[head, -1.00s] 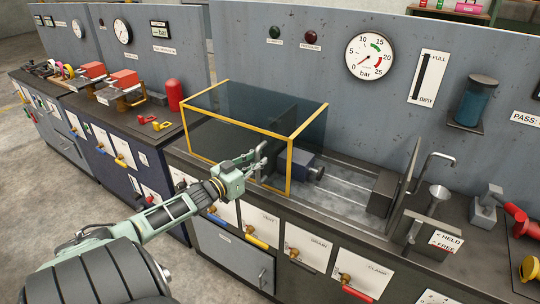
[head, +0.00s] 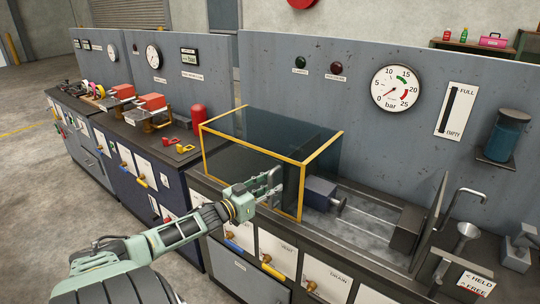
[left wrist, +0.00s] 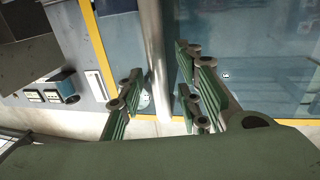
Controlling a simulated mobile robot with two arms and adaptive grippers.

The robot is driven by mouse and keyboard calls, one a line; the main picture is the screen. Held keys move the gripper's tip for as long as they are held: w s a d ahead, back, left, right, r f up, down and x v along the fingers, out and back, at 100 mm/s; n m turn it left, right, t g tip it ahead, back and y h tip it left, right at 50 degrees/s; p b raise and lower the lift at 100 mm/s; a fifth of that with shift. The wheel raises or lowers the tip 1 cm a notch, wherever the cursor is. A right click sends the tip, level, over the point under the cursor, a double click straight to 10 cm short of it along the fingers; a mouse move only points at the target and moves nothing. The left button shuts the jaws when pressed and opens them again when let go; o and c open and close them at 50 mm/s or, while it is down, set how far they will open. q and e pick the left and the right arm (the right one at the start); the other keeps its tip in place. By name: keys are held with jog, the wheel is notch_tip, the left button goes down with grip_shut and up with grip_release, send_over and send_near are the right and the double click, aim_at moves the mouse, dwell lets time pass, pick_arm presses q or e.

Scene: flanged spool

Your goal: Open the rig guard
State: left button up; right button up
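The rig guard (head: 322,152) is a clear, dark-tinted box with a yellow frame. It stands down over the left part of the rig bed. An upright metal handle bar (head: 273,186) is at its front, near the right front post; the bar also shows in the left wrist view (left wrist: 156,45). My left gripper (head: 268,186) is at this handle. In the left wrist view its fingers (left wrist: 158,68) stand on either side of the bar, with narrow gaps showing, so it looks open around it. My right gripper is not in view.
A dark block with a shaft (head: 322,193) sits at the guard's right end, on the rig bed. Valve panels (head: 277,252) with coloured levers line the bench front below my arm. A red cylinder (head: 199,117) stands left of the guard.

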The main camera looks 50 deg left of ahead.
pick_arm(q)
jog(key=s, duration=1.2)
jog(key=shift+d, duration=0.25)
jog(key=shift+f, duration=0.1)
dwell(0.4)
